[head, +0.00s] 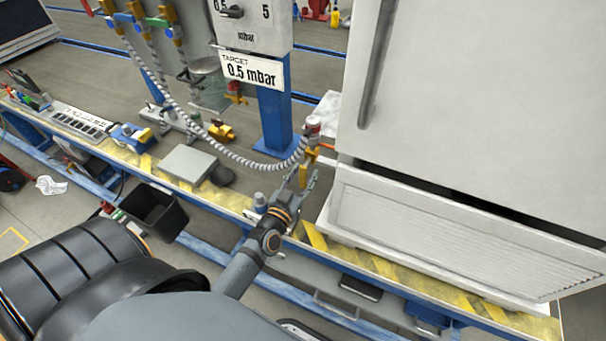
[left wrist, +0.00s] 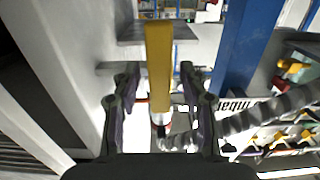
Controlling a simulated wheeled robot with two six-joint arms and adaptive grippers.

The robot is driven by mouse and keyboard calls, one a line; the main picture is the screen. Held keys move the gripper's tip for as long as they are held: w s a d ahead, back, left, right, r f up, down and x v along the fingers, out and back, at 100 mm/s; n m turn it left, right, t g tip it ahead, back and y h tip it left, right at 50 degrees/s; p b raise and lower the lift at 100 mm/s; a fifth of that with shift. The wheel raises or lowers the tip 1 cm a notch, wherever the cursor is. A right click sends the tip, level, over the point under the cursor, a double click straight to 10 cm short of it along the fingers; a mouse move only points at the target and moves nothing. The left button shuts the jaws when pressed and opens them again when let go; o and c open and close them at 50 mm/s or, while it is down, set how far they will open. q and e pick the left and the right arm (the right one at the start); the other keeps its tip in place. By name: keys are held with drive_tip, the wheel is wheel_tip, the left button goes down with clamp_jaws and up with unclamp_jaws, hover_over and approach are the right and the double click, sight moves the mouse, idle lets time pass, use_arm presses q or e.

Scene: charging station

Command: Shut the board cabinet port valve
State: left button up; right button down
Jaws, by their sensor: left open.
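The port valve's yellow handle (head: 308,163) hangs below a red and white fitting (head: 313,127) beside the white cabinet (head: 470,100). A grey ribbed hose (head: 235,155) runs to the fitting. My left gripper (head: 304,180) is just below the fitting, with its fingers around the lower part of the handle. In the left wrist view, the yellow handle (left wrist: 159,50) stands between the two open fingers (left wrist: 159,76), with gaps on both sides. Whether a finger touches it is hard to tell. My right gripper is out of view.
A blue post (head: 275,120) carries a gauge panel with a "TARGET 0.5 mbar" sign (head: 252,71). A grey box (head: 187,163), a power strip (head: 80,122) and a black bin (head: 153,210) are to the left. The cabinet blocks the right side.

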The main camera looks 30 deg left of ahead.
use_arm(q)
drive_tip(key=shift+c, duration=0.5)
clamp_jaws()
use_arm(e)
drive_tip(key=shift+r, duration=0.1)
